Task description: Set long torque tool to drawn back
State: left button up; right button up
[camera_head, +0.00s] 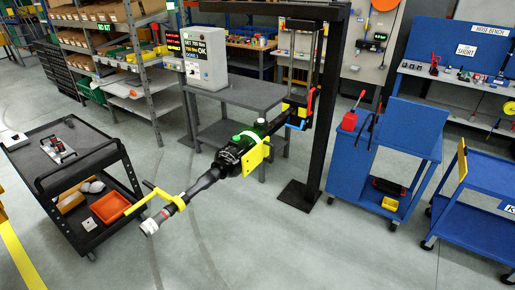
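The long torque tool (240,155) hangs out from a black gantry post (325,110) in the middle of the view. It has a dark body with a yellow plate, a long tapering nose and a grey socket end (150,228) pointing to the lower left. A yellow handle (152,196) crosses its nose. Its rear end meets a carrier with red, yellow and blue parts (298,108) beside the post. Neither of my grippers shows in this view.
A black cart (75,180) with an orange bin (110,207) stands at the left. A grey table (245,95) bears a grey control box (205,58) behind the tool. Blue carts (400,135) stand at the right. The floor in front is clear.

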aim_at(235, 158)
jog(key=u, duration=0.3)
jog(key=i, duration=0.85)
jog(key=u, duration=0.05)
